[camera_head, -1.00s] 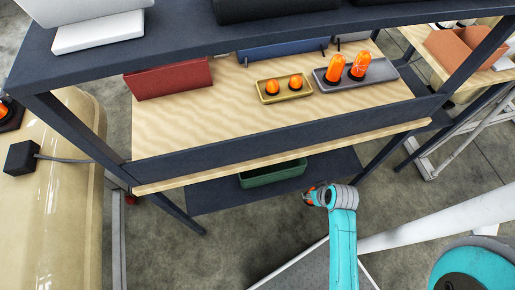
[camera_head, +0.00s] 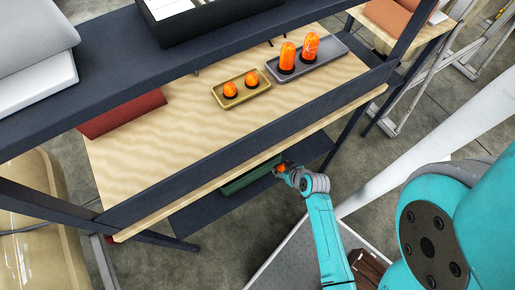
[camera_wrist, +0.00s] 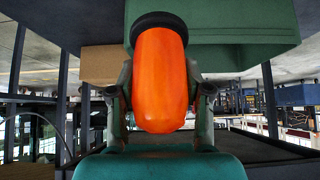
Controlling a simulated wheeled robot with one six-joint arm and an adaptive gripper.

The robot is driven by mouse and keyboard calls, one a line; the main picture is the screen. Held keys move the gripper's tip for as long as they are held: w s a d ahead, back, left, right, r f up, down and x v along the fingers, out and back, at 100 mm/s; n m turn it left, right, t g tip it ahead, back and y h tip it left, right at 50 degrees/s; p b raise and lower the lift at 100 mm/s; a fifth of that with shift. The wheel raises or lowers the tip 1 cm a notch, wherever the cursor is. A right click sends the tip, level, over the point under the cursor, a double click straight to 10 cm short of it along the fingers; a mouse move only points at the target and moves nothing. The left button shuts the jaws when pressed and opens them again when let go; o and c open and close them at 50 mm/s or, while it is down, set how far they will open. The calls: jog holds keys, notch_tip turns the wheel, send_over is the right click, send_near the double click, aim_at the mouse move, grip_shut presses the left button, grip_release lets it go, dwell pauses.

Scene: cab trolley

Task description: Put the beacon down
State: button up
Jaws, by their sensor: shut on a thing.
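The orange beacon with a black base (camera_wrist: 160,80) fills the middle of the wrist view, between the fingers of my gripper (camera_wrist: 160,105). My gripper is shut on it. In the head view my gripper (camera_head: 283,172) is at the front edge of the trolley's lower shelf, with a bit of the orange beacon (camera_head: 281,168) showing. Two short orange beacons (camera_head: 241,83) stand in a yellow tray (camera_head: 217,96). Two taller orange beacons (camera_head: 299,52) stand in a grey tray (camera_head: 335,64). A green bin (camera_head: 236,182) on the lower shelf is partly hidden; its green wall (camera_wrist: 230,30) is close behind the beacon.
The trolley's wooden middle shelf (camera_head: 180,135) has a dark front rail (camera_head: 215,160) above my gripper. A red bin (camera_head: 122,113) stands at its left. The lower dark shelf (camera_head: 200,215) has bare room. A white post (camera_head: 400,165) runs at the right.

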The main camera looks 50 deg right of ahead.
jog(key=w+d, duration=0.1)
jog(key=w, duration=0.3)
jog(key=w+d, duration=0.1)
jog(key=w, duration=0.3)
jog(key=w+d, duration=0.1)
jog(key=w, duration=0.4)
jog(key=shift+d, duration=0.35)
jog(key=w+f, duration=0.1)
jog(key=f, duration=0.6)
jog(key=w+f, duration=0.1)
jog(key=f, duration=0.2)
jog(key=shift+w+d+f, duration=0.35)
jog(key=shift+d, duration=0.05)
jog(key=shift+w+r, duration=0.1)
jog(key=shift+w, duration=0.1)
jog(key=shift+w+d+r+g+y, duration=0.1)
jog(key=shift+w+g+y, duration=0.15)
jog(key=shift+g, duration=0.5)
jog(key=shift+w+d+g+y, duration=0.15)
jog(key=shift+w+g, duration=0.2)
jog(key=shift+g, duration=0.4)
jog(key=shift+f, duration=1.45)
jog(key=shift+f, duration=0.1)
jog(key=o, duration=1.1)
jog(key=shift+s, duration=0.1)
